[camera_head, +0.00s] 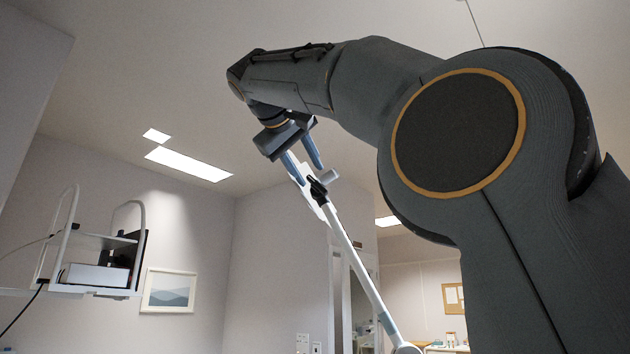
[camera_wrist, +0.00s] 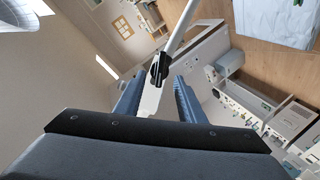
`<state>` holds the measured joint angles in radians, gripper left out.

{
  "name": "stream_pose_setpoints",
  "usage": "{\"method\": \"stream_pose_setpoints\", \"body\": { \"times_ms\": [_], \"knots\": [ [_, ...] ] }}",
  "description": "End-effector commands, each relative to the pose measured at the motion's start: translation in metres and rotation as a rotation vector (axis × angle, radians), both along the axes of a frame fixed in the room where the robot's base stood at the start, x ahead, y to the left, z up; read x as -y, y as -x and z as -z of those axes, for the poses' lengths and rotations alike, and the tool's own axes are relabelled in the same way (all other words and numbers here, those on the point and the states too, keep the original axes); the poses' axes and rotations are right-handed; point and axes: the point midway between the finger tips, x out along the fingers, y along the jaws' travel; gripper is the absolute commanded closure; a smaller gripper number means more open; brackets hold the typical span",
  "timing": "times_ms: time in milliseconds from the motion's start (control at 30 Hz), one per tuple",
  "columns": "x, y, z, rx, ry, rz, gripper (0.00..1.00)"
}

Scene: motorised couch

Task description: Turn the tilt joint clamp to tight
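The tilt joint clamp, a small black lever (camera_head: 317,190), sits on a white joint at the upper end of a slanted white arm (camera_head: 356,262). In the wrist view the black clamp (camera_wrist: 158,66) lies near the middle, on a narrow white plate (camera_wrist: 151,101), with the white arm (camera_wrist: 182,27) running up from it. My gripper (camera_head: 312,176) is open, its two blue-grey fingers apart. In the wrist view my gripper (camera_wrist: 159,76) has its fingertips on either side of the clamp, with visible gaps. I cannot tell how deep the clamp sits between them.
A white-railed shelf unit (camera_head: 95,241) hangs at the left in the head view, near a framed picture (camera_head: 169,291). The wrist view shows a counter (camera_wrist: 262,108) at the right and a light blue covered surface (camera_wrist: 275,18) at the top right. Open air surrounds the joint.

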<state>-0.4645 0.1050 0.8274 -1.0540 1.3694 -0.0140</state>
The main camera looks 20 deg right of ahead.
Motion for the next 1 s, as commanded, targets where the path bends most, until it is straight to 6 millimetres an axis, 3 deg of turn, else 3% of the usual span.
{"method": "stream_pose_setpoints", "body": {
  "times_ms": [333, 733, 933, 1000],
  "knots": [
    [0.028, -0.038, 0.012, -0.002, 0.002, 0.002, 0.64],
    [0.032, -0.045, 0.016, 0.000, -0.001, -0.001, 0.64],
    [0.032, -0.045, 0.016, -0.001, -0.001, -0.001, 0.98],
    [0.032, -0.045, 0.016, -0.001, -0.001, -0.001, 1.00]
  ]
}}
